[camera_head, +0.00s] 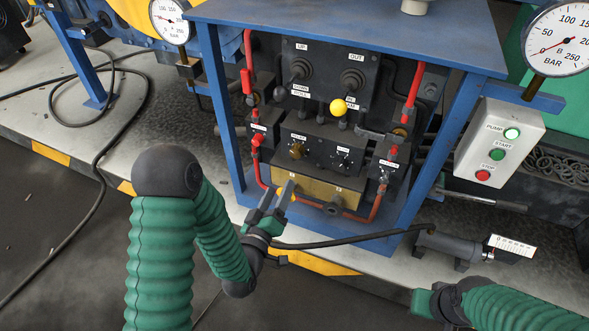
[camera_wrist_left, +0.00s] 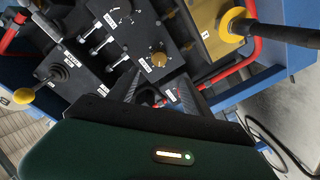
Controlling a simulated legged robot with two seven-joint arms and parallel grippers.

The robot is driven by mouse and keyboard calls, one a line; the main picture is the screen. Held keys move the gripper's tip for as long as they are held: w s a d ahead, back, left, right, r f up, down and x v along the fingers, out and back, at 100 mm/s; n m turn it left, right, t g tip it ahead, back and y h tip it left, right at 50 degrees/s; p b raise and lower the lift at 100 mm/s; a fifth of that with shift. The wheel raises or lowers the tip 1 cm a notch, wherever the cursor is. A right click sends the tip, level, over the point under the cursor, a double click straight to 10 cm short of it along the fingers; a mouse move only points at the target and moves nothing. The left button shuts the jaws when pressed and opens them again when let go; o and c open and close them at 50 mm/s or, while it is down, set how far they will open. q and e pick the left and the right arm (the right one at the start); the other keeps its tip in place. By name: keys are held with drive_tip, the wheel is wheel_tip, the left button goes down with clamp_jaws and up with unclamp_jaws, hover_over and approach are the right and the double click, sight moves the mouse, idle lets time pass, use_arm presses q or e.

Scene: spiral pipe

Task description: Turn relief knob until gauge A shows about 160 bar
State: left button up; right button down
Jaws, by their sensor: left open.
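The brass relief knob (camera_head: 296,151) sits on the dark valve block in the middle of the blue frame. It also shows in the left wrist view (camera_wrist_left: 159,59), just beyond the fingers. Gauge A (camera_head: 171,20) is at the top left; its red needle seems to point to the left, and its exact reading is too small to tell. My left gripper (camera_head: 277,194) is open and empty, below and in front of the knob, apart from it. In the left wrist view its fingers (camera_wrist_left: 156,94) stand apart. The right arm's end (camera_head: 424,303) is at the lower right; its fingers are not visible.
Gauge B (camera_head: 556,40) is at the top right. A grey pump box (camera_head: 500,145) with buttons stands on the right. Red pipes (camera_head: 375,200), a yellow-knobbed lever (camera_head: 338,106) and blue posts (camera_head: 215,90) surround the block. A black hose (camera_head: 350,240) runs below.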

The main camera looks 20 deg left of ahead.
sight(295, 155)
use_arm(q)
drive_tip(key=w+b, duration=0.3)
drive_tip(key=w, duration=0.9)
drive_tip(key=shift+w+d+f+b, duration=0.1)
drive_tip(key=shift+w+d+b, duration=0.05)
drive_tip(key=shift+b, duration=0.2)
drive_tip(key=shift+w, duration=0.5)
clamp_jaws()
